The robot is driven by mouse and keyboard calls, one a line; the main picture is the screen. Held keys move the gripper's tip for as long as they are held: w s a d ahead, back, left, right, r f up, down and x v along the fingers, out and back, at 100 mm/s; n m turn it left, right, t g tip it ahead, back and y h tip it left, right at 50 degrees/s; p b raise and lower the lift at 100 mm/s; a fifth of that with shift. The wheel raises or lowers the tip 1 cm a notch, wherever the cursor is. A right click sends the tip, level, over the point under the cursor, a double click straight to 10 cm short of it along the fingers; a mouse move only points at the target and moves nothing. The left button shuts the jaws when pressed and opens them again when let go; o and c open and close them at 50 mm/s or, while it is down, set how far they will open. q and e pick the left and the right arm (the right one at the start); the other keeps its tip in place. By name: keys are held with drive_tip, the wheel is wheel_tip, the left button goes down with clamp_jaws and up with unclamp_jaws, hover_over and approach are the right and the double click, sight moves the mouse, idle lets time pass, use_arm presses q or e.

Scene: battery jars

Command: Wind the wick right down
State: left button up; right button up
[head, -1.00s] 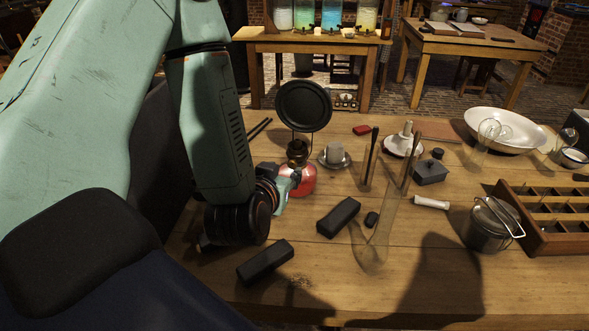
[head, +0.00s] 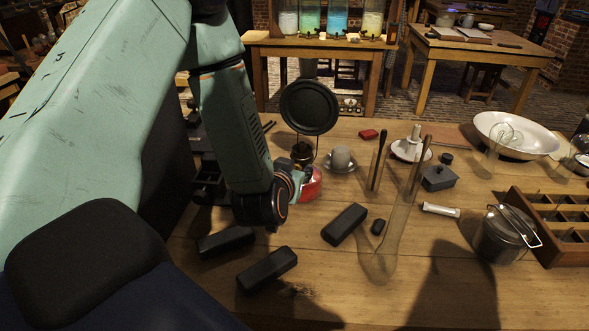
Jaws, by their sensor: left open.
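The lamp has a red base (head: 313,186), a dark brass burner (head: 302,153) and a round black disc (head: 309,107) held above it on thin wires. It stands upright on the wooden table in the head view. My left gripper (head: 301,178) is open at the lamp's left side, with its fingers in front of part of the base and close under the burner. I cannot tell whether the fingers touch the lamp. The wick and its winding knob cannot be made out. My right gripper is not in view.
A cup on a saucer (head: 340,163) stands just right of the lamp. Dark blocks (head: 345,224) lie in front, with a clear glass flask (head: 378,262) beside them. A lidded pot (head: 497,236) and a wooden divided tray (head: 524,213) are at the right.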

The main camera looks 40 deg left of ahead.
use_arm(q)
drive_tip(key=shift+d+r, duration=0.1)
drive_tip(key=shift+w+a+f, duration=0.2)
drive_tip(key=c, duration=0.4)
drive_tip(key=shift+s+d+r, duration=0.1)
drive_tip(key=shift+r, duration=0.05)
clamp_jaws()
drive_tip(key=shift+r+n+p, duration=0.1)
drive_tip(key=shift+n+p, duration=0.3)
drive_tip(key=shift+p, duration=0.15)
drive_tip(key=shift+a+n+h, duration=0.2)
drive_tip(key=shift+n+h, duration=0.1)
drive_tip(key=shift+h, duration=0.1)
